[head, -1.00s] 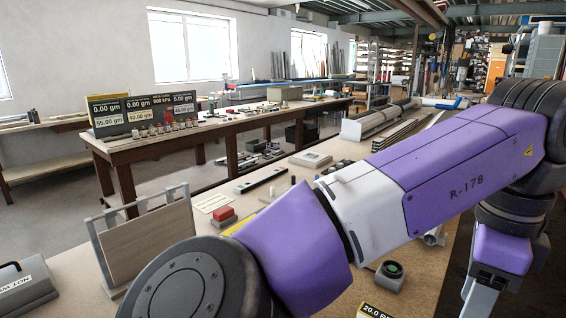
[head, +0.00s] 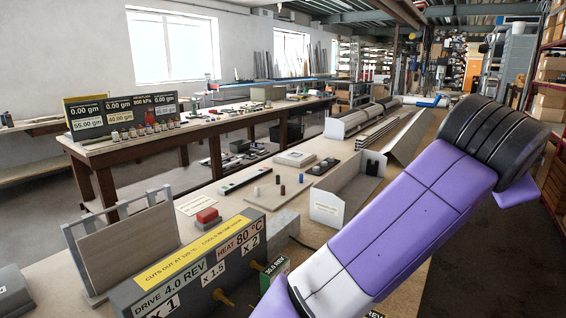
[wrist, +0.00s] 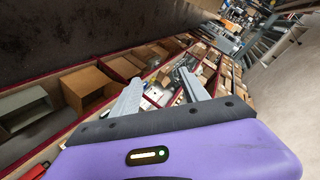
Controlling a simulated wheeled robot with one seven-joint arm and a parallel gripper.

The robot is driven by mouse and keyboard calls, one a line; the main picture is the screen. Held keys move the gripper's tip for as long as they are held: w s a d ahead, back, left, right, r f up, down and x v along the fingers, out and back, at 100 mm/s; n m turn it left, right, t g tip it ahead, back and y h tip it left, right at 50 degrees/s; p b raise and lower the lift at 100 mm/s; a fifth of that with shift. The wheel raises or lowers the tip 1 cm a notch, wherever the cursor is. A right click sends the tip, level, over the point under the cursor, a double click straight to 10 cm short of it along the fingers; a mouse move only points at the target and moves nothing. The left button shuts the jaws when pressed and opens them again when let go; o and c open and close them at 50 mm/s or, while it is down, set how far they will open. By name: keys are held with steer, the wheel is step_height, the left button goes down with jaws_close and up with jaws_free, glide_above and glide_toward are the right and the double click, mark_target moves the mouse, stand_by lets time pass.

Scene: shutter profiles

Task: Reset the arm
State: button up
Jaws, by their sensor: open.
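My purple and white arm (head: 400,215) crosses the lower right of the head view, over the workbench. Its end is not visible there. In the wrist view my gripper (wrist: 160,88) is open, its two grey fingers apart with nothing between them. It points away from the bench, towards red-edged shelving (wrist: 88,88) with boxes behind the fingers, and the view is tilted.
A control box (head: 190,262) with drive and heat labels stands at the near bench edge, close to my arm. A white open tray (head: 345,190), a red block (head: 207,216) and an upright panel in a rack (head: 130,240) stand on the bench. Shelves line the right.

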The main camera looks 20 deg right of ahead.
steer(key=w+a+r+n+t+h, duration=0.6)
steer(key=a+r+n+t, duration=0.2)
steer(key=n+t, duration=0.2)
steer(key=a+f+n+t+y+b, duration=0.1)
steer(key=a+f+n+t+y, duration=0.9)
steer(key=a+f+n+y, duration=0.3)
steer(key=s+a+f+n+g+y, duration=0.1)
steer(key=s+a+f+n+y, duration=0.1)
steer(key=s+a+f+y, duration=0.45)
steer(key=s+a+f+n+g+y, duration=0.1)
steer(key=s+f+n, duration=0.25)
steer(key=f, duration=0.55)
steer(key=s+a+f+m+g+h+b, duration=0.1)
steer(key=s+f+m+g, duration=0.1)
steer(key=s+f, duration=0.6)
steer(key=s+a+f+m+g+h+b, duration=0.1)
steer(key=s+f+g, duration=0.4)
steer(key=s, duration=0.8)
step_height(320, 180, down, 4)
steer(key=shift+s+a+r+m, duration=0.15)
steer(key=shift+m, duration=0.7)
